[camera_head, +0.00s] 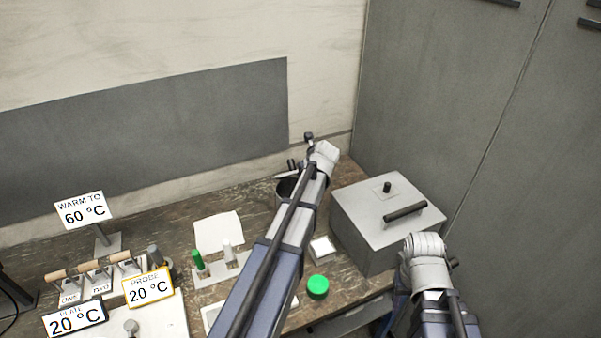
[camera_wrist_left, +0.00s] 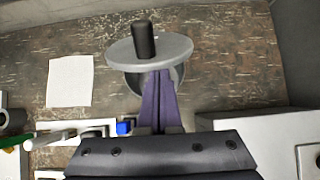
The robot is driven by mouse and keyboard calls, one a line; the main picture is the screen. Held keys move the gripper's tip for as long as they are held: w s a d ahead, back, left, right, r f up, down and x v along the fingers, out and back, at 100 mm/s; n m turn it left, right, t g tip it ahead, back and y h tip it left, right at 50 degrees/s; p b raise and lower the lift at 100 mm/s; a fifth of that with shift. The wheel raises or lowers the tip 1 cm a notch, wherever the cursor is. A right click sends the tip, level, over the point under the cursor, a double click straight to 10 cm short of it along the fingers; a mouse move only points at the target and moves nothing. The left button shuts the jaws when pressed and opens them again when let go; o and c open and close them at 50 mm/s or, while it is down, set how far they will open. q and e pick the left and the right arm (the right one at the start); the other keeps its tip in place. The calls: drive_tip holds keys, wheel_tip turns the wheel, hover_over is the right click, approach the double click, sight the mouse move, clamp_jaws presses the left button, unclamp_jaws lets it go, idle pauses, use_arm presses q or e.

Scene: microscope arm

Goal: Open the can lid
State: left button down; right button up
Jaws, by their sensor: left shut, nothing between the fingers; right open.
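The can (camera_wrist_left: 133,82) stands on the table, with a round grey lid (camera_wrist_left: 178,48) over it. A black knob (camera_wrist_left: 144,38) sticks up from the lid. In the head view the can (camera_head: 284,192) is dark and partly hidden behind my left arm. My left gripper (camera_wrist_left: 159,75) is shut and empty, its fingertips at the near edge of the lid; I cannot tell whether they touch it. The lid looks offset from the can's body in the wrist view. My right gripper (camera_head: 453,262) is open at the right, beside the grey box, and mostly hidden by its wrist.
A grey box (camera_head: 365,238) with a bar handle stands right of the can. A wall closes the back.

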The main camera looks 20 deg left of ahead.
use_arm(q)
drive_tip(key=w+a+r+p, duration=0.5)
drive_tip(key=w+a, duration=0.1)
drive_tip(key=a, duration=0.2)
drive_tip(key=shift+w+r, duration=0.35)
drive_tip(key=shift+r, duration=0.05)
idle(0.3)
drive_tip(key=shift+d, duration=0.15)
drive_tip(key=s+d, duration=0.2)
drive_tip(key=d, duration=0.1)
drive_tip(key=shift+s, duration=0.35)
wheel_tip(320, 180, up, 9)
drive_tip(key=w+a+p, duration=0.2)
drive_tip(key=p, duration=0.7)
drive_tip(key=shift+w+a+r+p, duration=0.2)
drive_tip(key=shift+w+a+p, duration=0.1)
drive_tip(key=shift+a+p, duration=0.1)
